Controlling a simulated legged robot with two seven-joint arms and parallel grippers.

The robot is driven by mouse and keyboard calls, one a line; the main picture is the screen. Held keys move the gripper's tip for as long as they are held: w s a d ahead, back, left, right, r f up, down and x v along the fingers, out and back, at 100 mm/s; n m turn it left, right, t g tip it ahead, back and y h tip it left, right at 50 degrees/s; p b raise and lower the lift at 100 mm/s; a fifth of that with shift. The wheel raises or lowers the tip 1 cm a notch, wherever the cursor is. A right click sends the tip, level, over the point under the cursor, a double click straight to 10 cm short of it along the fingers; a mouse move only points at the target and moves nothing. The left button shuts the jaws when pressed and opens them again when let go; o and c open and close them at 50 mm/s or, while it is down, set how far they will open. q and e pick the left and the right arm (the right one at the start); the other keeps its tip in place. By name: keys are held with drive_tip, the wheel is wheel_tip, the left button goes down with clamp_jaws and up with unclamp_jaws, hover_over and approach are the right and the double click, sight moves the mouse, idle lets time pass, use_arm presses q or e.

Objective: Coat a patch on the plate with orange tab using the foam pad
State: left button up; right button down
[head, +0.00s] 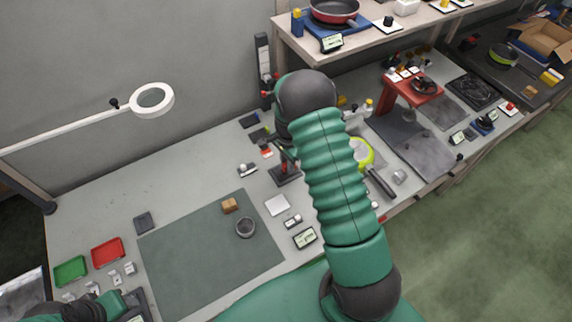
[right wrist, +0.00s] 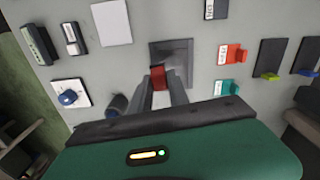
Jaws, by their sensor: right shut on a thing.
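My right gripper (head: 287,151) is in the middle of the table, largely hidden by my green arm in the head view. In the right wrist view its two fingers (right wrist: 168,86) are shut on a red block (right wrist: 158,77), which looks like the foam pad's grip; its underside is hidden. The block is over a dark square plate (right wrist: 172,50); whether it touches is unclear. No orange tab is clearly visible on this plate. A plate with a green tab (right wrist: 269,57) and one with a blue tab (right wrist: 309,54) lie to the right. My left gripper (head: 130,303) is partly cut off at lower left.
A white square (head: 277,205), a small display (head: 305,237) and a blue-knobbed device (right wrist: 70,95) are nearby. The green-grey mat (head: 195,265) holds a tan block (head: 229,205) and dark ring (head: 245,227), with bare space around them.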

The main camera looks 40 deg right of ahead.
drive_tip(key=shift+d+r+p, duration=0.1)
drive_tip(key=shift+r+p, duration=0.65)
drive_tip(key=shift+r, duration=0.65)
drive_tip(key=shift+f, duration=0.1)
